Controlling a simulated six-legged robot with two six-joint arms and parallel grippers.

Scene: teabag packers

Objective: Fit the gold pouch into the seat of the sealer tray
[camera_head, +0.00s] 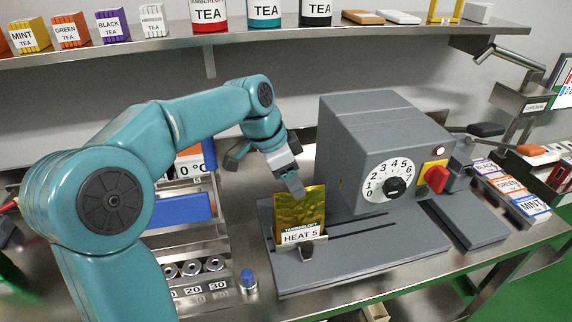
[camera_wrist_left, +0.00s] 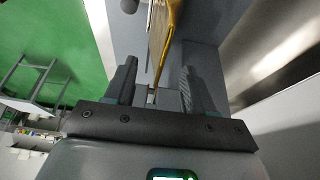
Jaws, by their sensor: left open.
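The gold pouch (camera_head: 300,208) stands nearly upright behind a "HEAT 5" label, at the left end of the grey sealer tray (camera_head: 350,262). Its lower edge is hidden, so I cannot tell how fully it sits in the seat. My left gripper (camera_head: 294,184) is at the pouch's top edge, with its jaws open. In the left wrist view the pouch (camera_wrist_left: 164,35) shows edge-on beyond and between the open fingers of my left gripper (camera_wrist_left: 157,85), and it appears clear of both. My right gripper is not seen.
The grey sealer body (camera_head: 355,125), with a numbered dial (camera_head: 390,178) and red knob (camera_head: 437,179), rises right behind the pouch. A blue-topped bottle (camera_head: 248,280) and a rack of rolls (camera_head: 190,268) stand at left. Tea boxes (camera_head: 512,187) lie at right.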

